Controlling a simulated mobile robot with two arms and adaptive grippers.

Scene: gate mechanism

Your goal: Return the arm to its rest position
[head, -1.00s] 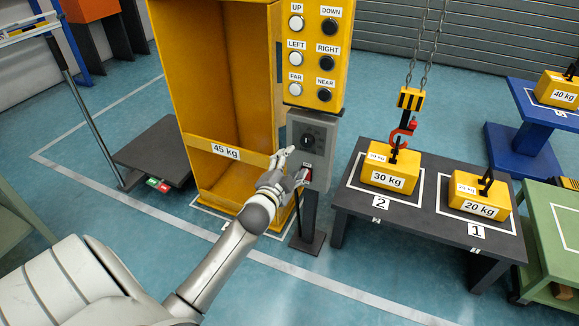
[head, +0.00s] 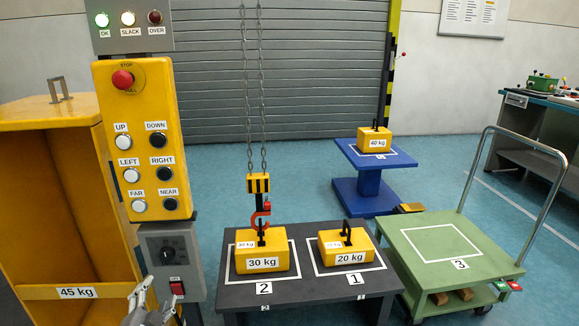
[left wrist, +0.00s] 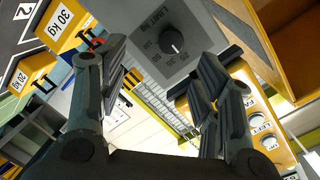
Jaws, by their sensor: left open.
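My left gripper (head: 150,303) is at the bottom edge of the head view, in front of the lower part of the grey control box (head: 172,245). Its fingers are apart and empty; most of the arm is out of view. In the left wrist view, the open fingers (left wrist: 160,85) stand apart with nothing between them, and the box's black dial (left wrist: 171,42) shows beyond them. The box's red switch (head: 177,287) is just above and right of the gripper in the head view; I cannot tell whether they touch. My right gripper is not in view.
A yellow button panel (head: 148,130) stands above the box, beside a yellow cabinet (head: 50,200) marked 45 kg. A red hook (head: 257,218) hangs at the 30 kg weight (head: 266,259) on a dark table (head: 316,290). A green cart (head: 450,270) stands right.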

